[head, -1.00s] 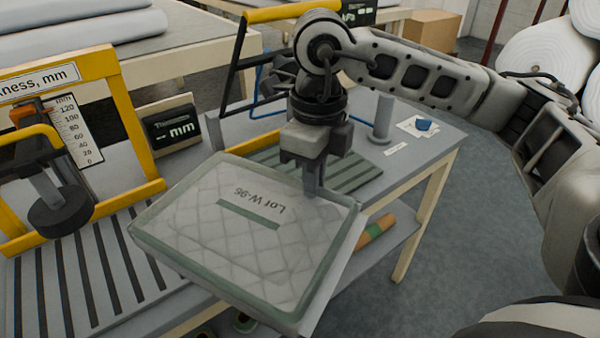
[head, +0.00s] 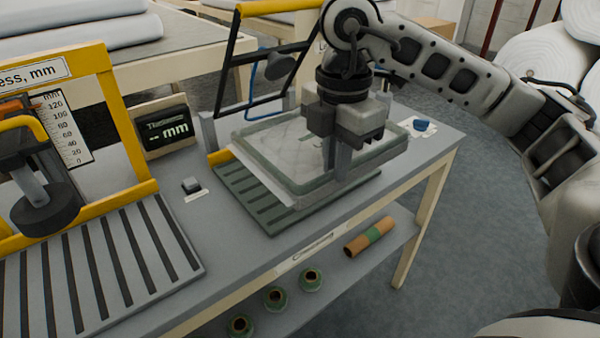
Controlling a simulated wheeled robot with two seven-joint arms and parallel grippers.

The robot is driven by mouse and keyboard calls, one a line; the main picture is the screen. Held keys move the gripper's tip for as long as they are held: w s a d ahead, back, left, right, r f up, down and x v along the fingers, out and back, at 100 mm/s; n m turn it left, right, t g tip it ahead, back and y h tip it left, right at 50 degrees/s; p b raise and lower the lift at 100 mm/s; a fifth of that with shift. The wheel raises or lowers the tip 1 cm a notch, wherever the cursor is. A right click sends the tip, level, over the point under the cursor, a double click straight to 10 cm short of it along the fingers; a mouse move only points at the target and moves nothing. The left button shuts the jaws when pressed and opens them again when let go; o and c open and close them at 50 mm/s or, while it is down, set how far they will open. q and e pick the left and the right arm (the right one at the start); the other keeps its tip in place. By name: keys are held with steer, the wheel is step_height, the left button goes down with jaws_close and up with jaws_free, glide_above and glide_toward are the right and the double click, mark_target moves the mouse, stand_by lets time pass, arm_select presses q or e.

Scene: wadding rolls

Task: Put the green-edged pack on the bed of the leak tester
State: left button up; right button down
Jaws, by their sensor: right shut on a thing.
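The green-edged pack (head: 277,152) is a flat, clear, quilted pack with a green rim, in the middle of the head view. My right gripper (head: 338,163) is shut on its near right part, from above. The pack lies over the green slotted bed (head: 255,203) of the leak tester and covers most of it. The bed's front left strip shows bare. I cannot tell whether the pack touches the bed. The tester's raised black frame with a yellow bar (head: 275,9) stands behind the pack. My left gripper is not in view.
The thickness gauge with its yellow frame (head: 121,120) and grey slotted bed (head: 95,262) stands at left, beside a display (head: 165,128). A small dark button (head: 191,185) lies between the beds. A blue item (head: 421,125) lies at the table's right end. Rolls lie on the shelf below.

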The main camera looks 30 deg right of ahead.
mark_target(315, 146)
steer(key=w+f, duration=0.1)
steer(key=w, duration=0.1)
steer(key=w+f, duration=0.1)
steer(key=w, duration=0.1)
steer(key=w+d+p, duration=0.1)
steer(key=w, duration=0.1)
steer(key=shift+w+f, duration=0.4)
steer(key=w+f, duration=0.1)
steer(key=f, duration=0.1)
steer(key=w+f, duration=0.3)
steer(key=f, duration=0.1)
steer(key=shift+w+d+p, duration=0.3)
steer(key=shift+d+p, duration=0.05)
steer(key=shift+d, duration=0.05)
step_height(315, 146, down, 3)
steer(key=shift+f, duration=0.1)
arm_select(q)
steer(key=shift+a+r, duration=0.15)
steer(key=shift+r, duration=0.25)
